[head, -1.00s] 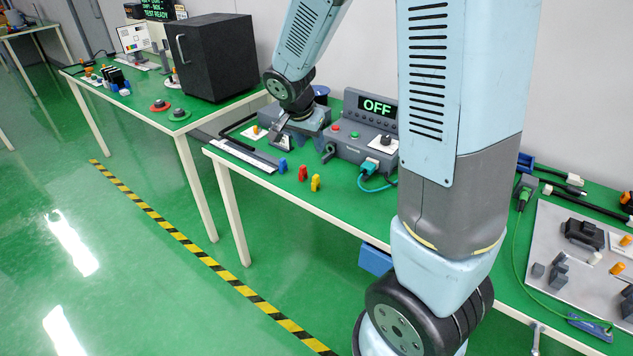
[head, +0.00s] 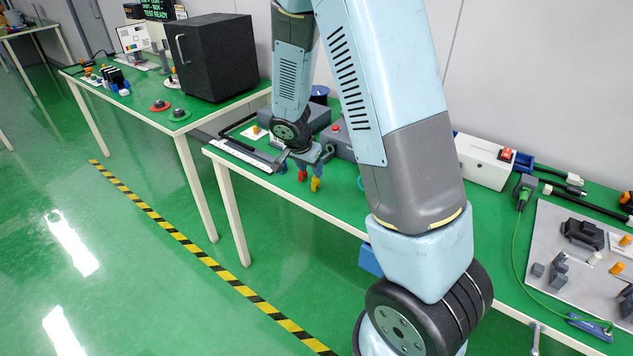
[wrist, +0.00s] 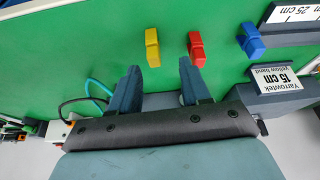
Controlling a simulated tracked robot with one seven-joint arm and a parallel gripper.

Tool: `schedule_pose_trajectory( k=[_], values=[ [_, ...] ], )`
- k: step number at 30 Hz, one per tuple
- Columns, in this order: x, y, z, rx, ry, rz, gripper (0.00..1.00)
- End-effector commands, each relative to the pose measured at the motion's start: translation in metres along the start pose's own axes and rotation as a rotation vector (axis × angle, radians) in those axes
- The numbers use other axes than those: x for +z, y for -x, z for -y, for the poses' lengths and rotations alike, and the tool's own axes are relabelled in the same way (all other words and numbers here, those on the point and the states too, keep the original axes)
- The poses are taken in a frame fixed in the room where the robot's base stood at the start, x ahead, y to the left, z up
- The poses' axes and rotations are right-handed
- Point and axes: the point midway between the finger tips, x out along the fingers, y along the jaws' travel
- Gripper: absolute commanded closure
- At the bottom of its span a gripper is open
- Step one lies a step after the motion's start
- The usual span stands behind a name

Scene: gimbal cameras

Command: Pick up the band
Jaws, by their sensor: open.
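Three small coloured pieces, which may be bands, stand near the bench's front edge. The yellow piece (wrist: 152,47) is just beyond my fingertips in the wrist view, roughly between them. The red piece (wrist: 196,48) is just beyond the right fingertip, and the blue piece (wrist: 250,40) is farther right. In the head view the yellow (head: 315,184), red (head: 302,175) and blue (head: 283,167) pieces show just under or beside my gripper (head: 306,158). My gripper (wrist: 160,70) is open, with nothing between its fingers.
A label plate (wrist: 284,88) reads "Yarrowtek yellow band 15 cm", and a 25 cm plate (wrist: 298,14) is beyond it. A grey box with a red button (head: 338,138) stands behind my gripper. A white box with a red switch (head: 486,160) stands right of my arm.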

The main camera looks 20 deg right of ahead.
Motion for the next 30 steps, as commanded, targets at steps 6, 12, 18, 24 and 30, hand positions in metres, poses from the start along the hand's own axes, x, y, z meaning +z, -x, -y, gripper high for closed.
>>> schedule_pose_trajectory(
  k=[6,12,18,24,30],
  values=[
    [0.000,-0.011,-0.002,0.001,0.000,0.001,0.53],
    [0.001,-0.037,-0.007,0.002,0.002,0.002,0.53],
    [0.001,-0.053,-0.006,0.000,0.002,0.000,0.53],
    [0.001,-0.055,-0.006,-0.001,0.001,0.000,0.53],
    [0.001,-0.055,-0.006,-0.001,0.001,0.000,0.62]
  ],
)
